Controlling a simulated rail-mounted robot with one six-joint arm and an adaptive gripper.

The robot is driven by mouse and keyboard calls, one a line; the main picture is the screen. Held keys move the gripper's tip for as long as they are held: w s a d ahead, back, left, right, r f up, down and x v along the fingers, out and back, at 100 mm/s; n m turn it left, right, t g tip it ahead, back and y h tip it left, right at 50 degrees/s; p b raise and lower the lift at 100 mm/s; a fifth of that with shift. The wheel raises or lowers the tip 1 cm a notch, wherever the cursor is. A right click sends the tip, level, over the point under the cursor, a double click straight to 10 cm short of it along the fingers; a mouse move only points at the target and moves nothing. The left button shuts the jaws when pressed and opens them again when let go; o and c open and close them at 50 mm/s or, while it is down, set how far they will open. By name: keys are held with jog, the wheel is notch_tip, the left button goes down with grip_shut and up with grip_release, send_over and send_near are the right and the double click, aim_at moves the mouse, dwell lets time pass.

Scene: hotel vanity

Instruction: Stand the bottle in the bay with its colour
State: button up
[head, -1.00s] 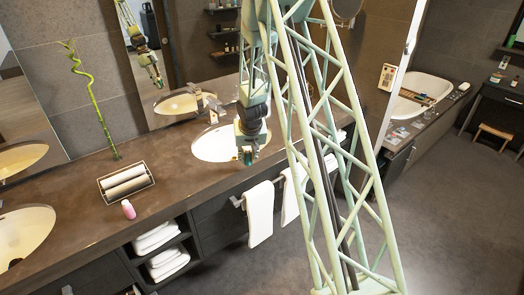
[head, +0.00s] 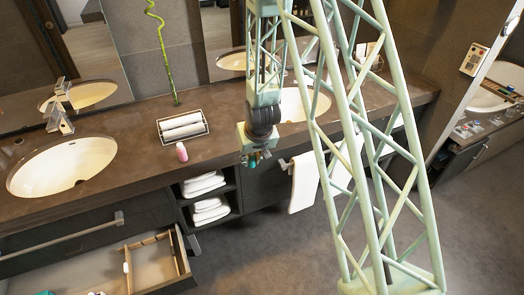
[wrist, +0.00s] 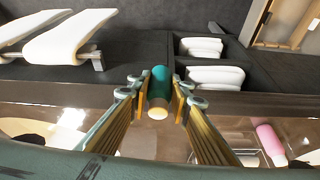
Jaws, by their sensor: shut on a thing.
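My gripper (wrist: 158,98) is shut on a teal bottle (wrist: 160,80) with a pale cream end, held between the two fingers in the wrist view. In the head view my gripper (head: 254,161) hangs at the front edge of the counter, right of the pink bottle, and the held bottle is small and partly hidden there. An open drawer (head: 152,279) with wooden dividers is at the lower left. Small teal (head: 45,293) and pink (head: 95,293) patches show at its cut-off lower edge; I cannot tell what they are. The drawer's corner also shows at the wrist view's upper right (wrist: 285,30).
A sink (head: 62,165) is at the left. Folded towels (head: 203,185) fill open shelves below. White towels (head: 304,182) hang right of my gripper.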

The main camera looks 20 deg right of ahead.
jog(key=shift+n, duration=0.3)
jog(key=f+b, duration=0.1)
jog(key=s+a+f+b, duration=0.1)
jog(key=a+f+b, duration=0.1)
jog(key=f, duration=0.1)
jog(key=shift+s+a, duration=0.2)
jog(key=shift+s, duration=0.15)
jog(key=shift+a, duration=0.1)
